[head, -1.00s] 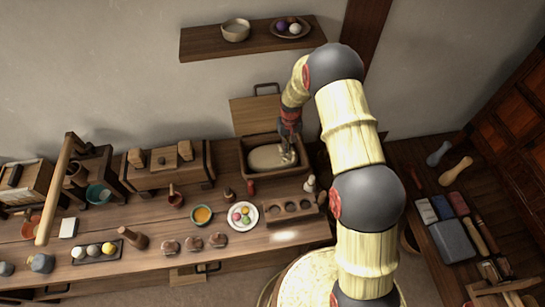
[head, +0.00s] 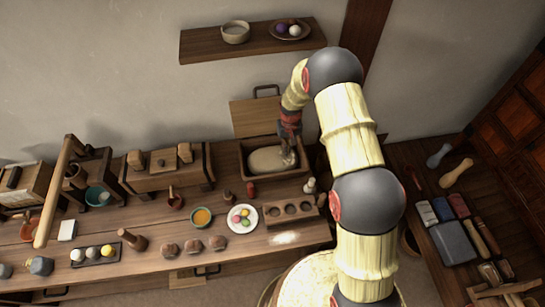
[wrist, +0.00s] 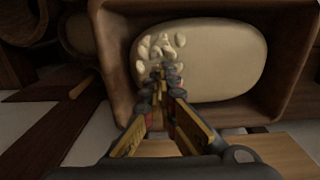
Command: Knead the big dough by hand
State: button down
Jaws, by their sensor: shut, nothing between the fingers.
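The big dough (head: 266,160) is a pale, smooth oval mass lying in an open wooden trough (head: 246,174) at the back of the bench. In the wrist view the dough (wrist: 222,62) fills most of the trough (wrist: 118,62). Several small pale lumps (wrist: 146,68) show at its left end, around my fingertips. My gripper (head: 288,160) points down over the right part of the dough in the head view. In the wrist view my gripper (wrist: 159,72) is shut and empty, its tips at the dough's edge among the lumps. Whether the tips press in cannot be told.
A wooden board with a dark handle (head: 256,118) stands behind the trough. A shelf (head: 205,43) hangs above.

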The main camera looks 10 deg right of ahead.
jog(key=shift+f, duration=0.1)
dwell(0.4)
jog(key=shift+f+b, duration=1.05)
jog(key=shift+f, duration=0.5)
jog(key=shift+r, duration=0.2)
jog(key=shift+r+p, duration=0.8)
jog(key=shift+r, duration=0.5)
jog(key=shift+f+b, duration=0.9)
jog(key=shift+f, duration=0.5)
jog(key=shift+r, duration=0.15)
jog(key=shift+r+p, duration=0.75)
jog(key=shift+r, duration=0.5)
